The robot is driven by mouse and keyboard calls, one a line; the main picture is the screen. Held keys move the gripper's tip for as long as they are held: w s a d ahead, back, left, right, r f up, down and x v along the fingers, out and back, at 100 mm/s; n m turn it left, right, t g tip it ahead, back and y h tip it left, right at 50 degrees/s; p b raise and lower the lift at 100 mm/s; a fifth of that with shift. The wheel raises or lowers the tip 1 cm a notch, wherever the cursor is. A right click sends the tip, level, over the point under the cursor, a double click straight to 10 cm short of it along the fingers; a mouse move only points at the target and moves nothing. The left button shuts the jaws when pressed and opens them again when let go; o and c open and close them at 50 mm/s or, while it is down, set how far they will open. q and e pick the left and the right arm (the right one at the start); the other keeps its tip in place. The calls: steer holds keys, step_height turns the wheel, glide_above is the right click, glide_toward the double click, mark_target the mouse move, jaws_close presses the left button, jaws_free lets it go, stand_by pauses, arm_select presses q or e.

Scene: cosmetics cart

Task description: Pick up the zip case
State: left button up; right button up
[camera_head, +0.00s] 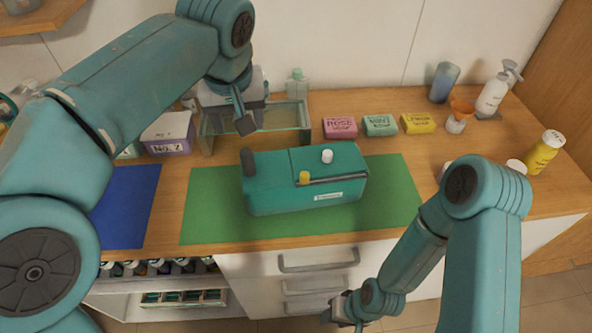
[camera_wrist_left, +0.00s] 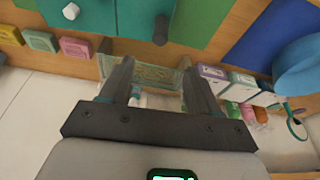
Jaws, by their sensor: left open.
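The zip case (camera_head: 280,195) appears to be the teal, box-shaped case on the green mat, with a dark seam and a pale label on its front. A dark upright piece stands at its left end, and a white cap and a yellow cap show on top. Part of it is at the top of the left wrist view (camera_wrist_left: 138,18). My left gripper (camera_head: 243,118) is over the glass box behind the case, apart from it. Its fingers are spread and empty in the wrist view (camera_wrist_left: 155,70). My right gripper (camera_head: 346,312) is low before the drawers; its jaws are unclear.
The green mat (camera_head: 205,205) and a blue mat (camera_head: 125,205) lie on the wooden top. The glass box (camera_head: 293,117) stands behind the case. Soaps (camera_head: 340,127), a pump bottle (camera_head: 492,95) and a yellow bottle (camera_head: 543,152) are at right. A purple box (camera_head: 168,135) is at left.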

arm_select(q)
glide_toward(246, 152)
steer(key=f, duration=0.1)
steer(key=x, duration=0.5)
steer(key=shift+w+f, duration=0.1)
steer(key=shift+f, duration=0.2)
steer(key=shift+a+f+p, duration=0.15)
steer(key=shift+f+p, duration=0.15)
steer(key=shift+f, duration=0.5)
steer(key=x, duration=0.2)
steer(key=p+x, duration=0.1)
steer(key=x, duration=0.1)
steer(key=shift+w+p, duration=0.3)
steer(key=shift+w, duration=0.15)
steer(key=shift+f, duration=0.15)
steer(key=shift+s, duration=0.2)
steer(key=shift+w, duration=0.15)
steer(key=c, duration=0.9)
jaws_close()
